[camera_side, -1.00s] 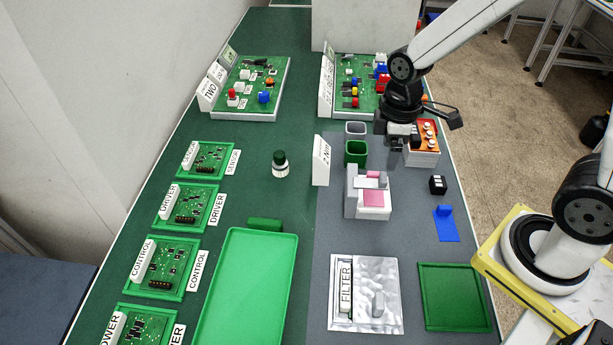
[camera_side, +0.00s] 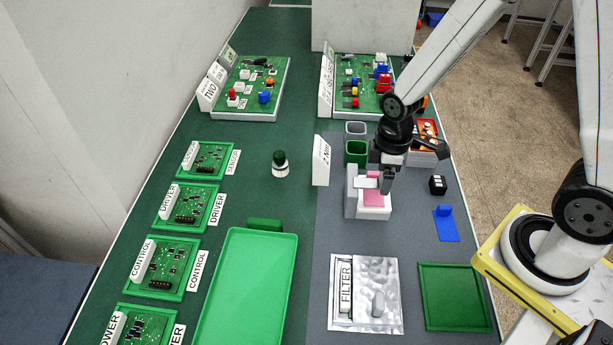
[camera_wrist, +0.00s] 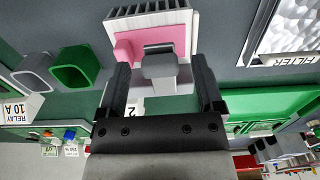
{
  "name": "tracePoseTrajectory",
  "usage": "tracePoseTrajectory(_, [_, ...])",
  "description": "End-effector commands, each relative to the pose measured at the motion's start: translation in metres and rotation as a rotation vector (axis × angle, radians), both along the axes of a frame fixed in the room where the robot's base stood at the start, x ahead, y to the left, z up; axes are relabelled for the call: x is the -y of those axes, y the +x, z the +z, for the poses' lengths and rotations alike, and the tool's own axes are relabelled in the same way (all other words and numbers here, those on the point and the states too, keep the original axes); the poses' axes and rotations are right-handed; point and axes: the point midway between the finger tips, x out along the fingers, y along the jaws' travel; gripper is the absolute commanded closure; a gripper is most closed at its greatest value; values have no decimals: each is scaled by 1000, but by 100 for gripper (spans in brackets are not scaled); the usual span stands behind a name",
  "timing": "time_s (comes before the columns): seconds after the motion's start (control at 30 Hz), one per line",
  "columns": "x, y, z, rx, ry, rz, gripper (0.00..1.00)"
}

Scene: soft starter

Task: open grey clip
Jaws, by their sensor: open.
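A white block fixture with a pink pad (camera_side: 374,199) stands on the grey mat, with a grey upright part at its left. In the wrist view a grey clip (camera_wrist: 160,64) stands out in front of the fixture (camera_wrist: 185,35). My gripper (camera_side: 388,184) points down at the right side of the fixture. In the wrist view my gripper (camera_wrist: 160,82) is open, with one dark finger on each side of the clip. I see narrow gaps there; contact is not clear. The gripper partly hides the fixture's back right in the side view.
A grey bin (camera_side: 355,128) and a green bin (camera_side: 356,152) stand behind the fixture. A small black block (camera_side: 438,185) and a blue part (camera_side: 446,225) lie to its right. A silver FILTER bag (camera_side: 365,310) and a dark green tray (camera_side: 455,297) lie in front.

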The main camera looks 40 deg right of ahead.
Motion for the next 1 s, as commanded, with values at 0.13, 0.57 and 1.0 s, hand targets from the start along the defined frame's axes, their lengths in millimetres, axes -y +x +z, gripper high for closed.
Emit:
tracePoseTrajectory(0.13, [0,0,0,0,0,0,15])
tracePoseTrajectory(0.57, [0,0,0,0,0,0,100])
tracePoseTrajectory(1.0, [-1,1,1,-13,-13,2,100])
